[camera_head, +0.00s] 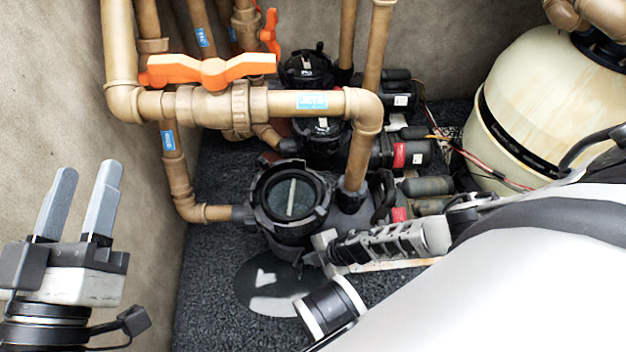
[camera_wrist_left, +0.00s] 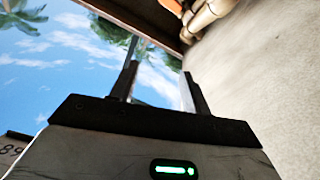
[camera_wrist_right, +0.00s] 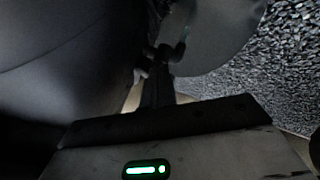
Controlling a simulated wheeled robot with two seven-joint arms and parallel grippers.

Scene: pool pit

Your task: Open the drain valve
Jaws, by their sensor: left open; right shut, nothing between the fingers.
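A large orange valve handle (camera_head: 212,70) sits on top of a tan valve body (camera_head: 238,108) on the horizontal pipe and lies roughly along that pipe. Another orange handle (camera_head: 269,30) stands upright further back. Blue pipe labels are too small to read, so I cannot tell which valve is the drain valve. An orange part also shows at the top of the left wrist view (camera_wrist_left: 172,5). My left gripper (camera_head: 85,172) is open and empty, lower left of the large handle and apart from it. My right gripper (camera_head: 430,237) is shut and empty, low beside the front pump.
A black pump with a round lid (camera_head: 291,197) stands on dark gravel (camera_head: 215,290). More pumps are behind it. A cream tank (camera_head: 550,95) is at the right. A wall (camera_head: 50,110) bounds the left side. My white right arm covers the lower right.

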